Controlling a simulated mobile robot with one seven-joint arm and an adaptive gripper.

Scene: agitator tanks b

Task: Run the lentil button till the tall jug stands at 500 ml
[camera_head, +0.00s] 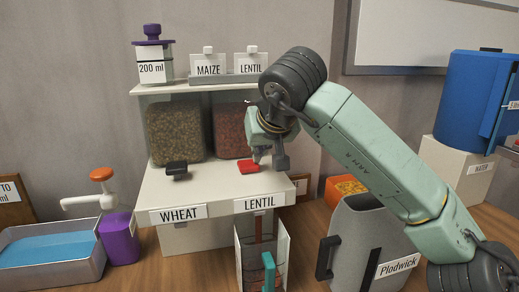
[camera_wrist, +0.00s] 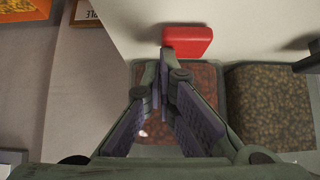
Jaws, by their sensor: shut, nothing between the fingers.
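The red lentil button (camera_head: 249,167) sits on the white dispenser's top, above the LENTIL label (camera_head: 260,202). In the wrist view the button (camera_wrist: 188,40) lies right at my closed fingertips (camera_wrist: 168,62). My gripper (camera_head: 270,163) is shut and empty, just right of the button in the head view. I cannot tell whether it touches or presses it. A tall clear-walled vessel with a teal handle (camera_head: 268,270), seemingly the tall jug, stands below the LENTIL label. A narrow brown strip (camera_head: 259,229) shows above it, perhaps falling lentils. Its lower part is cut off, and no level mark is readable.
A black button (camera_head: 176,168) is above the WHEAT label (camera_head: 178,214). Wheat and lentil hoppers (camera_head: 231,129) stand behind. A grey bin marked Plodwick (camera_head: 352,245) stands at right, under my arm. A purple pump bottle (camera_head: 119,238) and blue-filled tray (camera_head: 48,248) are at left.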

